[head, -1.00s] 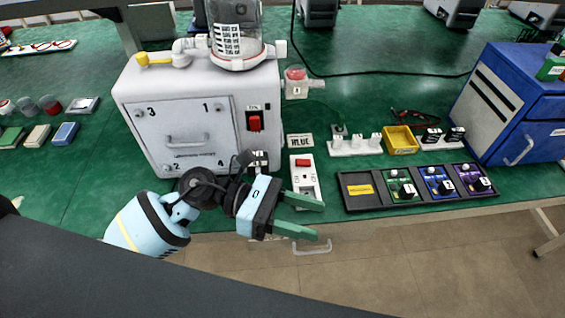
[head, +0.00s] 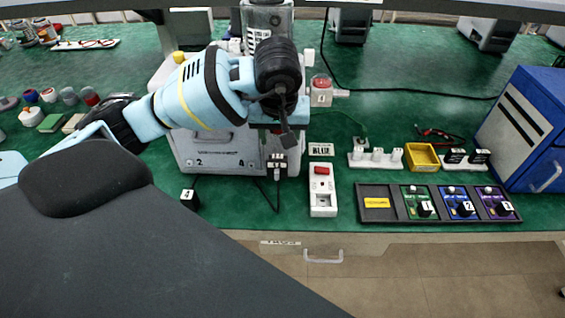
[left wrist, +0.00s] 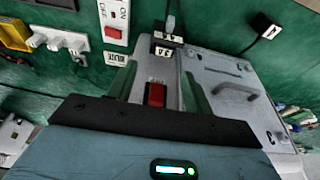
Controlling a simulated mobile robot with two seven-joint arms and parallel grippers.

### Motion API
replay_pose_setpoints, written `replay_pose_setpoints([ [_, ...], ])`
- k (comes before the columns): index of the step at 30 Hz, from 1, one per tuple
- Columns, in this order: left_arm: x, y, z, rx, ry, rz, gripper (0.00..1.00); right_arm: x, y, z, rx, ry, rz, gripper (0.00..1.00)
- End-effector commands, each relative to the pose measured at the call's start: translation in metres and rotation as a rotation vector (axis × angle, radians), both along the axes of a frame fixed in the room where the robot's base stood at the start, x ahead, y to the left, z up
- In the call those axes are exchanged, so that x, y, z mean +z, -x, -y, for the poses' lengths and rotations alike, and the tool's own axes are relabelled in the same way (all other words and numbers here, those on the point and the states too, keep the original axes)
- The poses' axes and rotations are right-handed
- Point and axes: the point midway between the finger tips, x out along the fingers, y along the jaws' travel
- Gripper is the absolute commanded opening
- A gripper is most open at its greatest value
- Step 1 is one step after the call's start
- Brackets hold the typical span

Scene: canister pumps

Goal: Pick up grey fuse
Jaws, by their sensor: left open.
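No piece is clearly identifiable as the grey fuse. Three small pale pieces (head: 377,153) stand on a white strip on the green bench, right of the white machine (head: 212,155); they also show at upper left in the left wrist view (left wrist: 55,42). My left gripper (head: 281,112) is over the machine's right front, its fingers largely hidden by my wrist in the head view. In the left wrist view my left gripper (left wrist: 158,68) is open, its green fingers apart on either side of the machine's red switch (left wrist: 156,94), with nothing held. My right gripper is not in view.
A yellow bin (head: 423,157) and a black tray (head: 375,215) with numbered modules are farther right. A blue cabinet (head: 525,130) stands at the right.

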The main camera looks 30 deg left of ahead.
Motion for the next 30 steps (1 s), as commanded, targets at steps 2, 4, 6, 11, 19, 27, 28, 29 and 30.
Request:
replay_pose_setpoints([
  [2,-0.005,-0.001,0.000,0.001,0.002,-0.002,0.51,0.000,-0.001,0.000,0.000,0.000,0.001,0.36],
  [4,-0.012,-0.002,-0.001,0.001,0.001,-0.004,0.51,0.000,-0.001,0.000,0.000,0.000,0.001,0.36],
  [6,-0.019,-0.003,-0.002,0.000,0.003,-0.004,0.51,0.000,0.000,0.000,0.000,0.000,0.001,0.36],
  [11,-0.025,-0.005,-0.003,0.000,0.003,-0.001,0.51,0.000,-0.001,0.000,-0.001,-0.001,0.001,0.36],
  [19,-0.048,-0.006,-0.010,0.002,0.004,-0.004,0.51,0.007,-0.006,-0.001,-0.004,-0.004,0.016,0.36],
  [27,-0.074,-0.012,-0.015,0.000,0.005,0.000,0.51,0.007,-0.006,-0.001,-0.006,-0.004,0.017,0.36],
  [28,-0.075,-0.013,-0.015,0.000,0.005,0.000,0.51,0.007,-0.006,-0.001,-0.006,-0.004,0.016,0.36],
  [29,-0.075,-0.013,-0.015,0.000,0.005,0.000,0.51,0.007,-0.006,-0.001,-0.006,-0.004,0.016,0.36],
  [30,-0.075,-0.013,-0.015,-0.001,0.004,0.000,0.51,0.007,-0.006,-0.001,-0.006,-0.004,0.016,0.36],
])
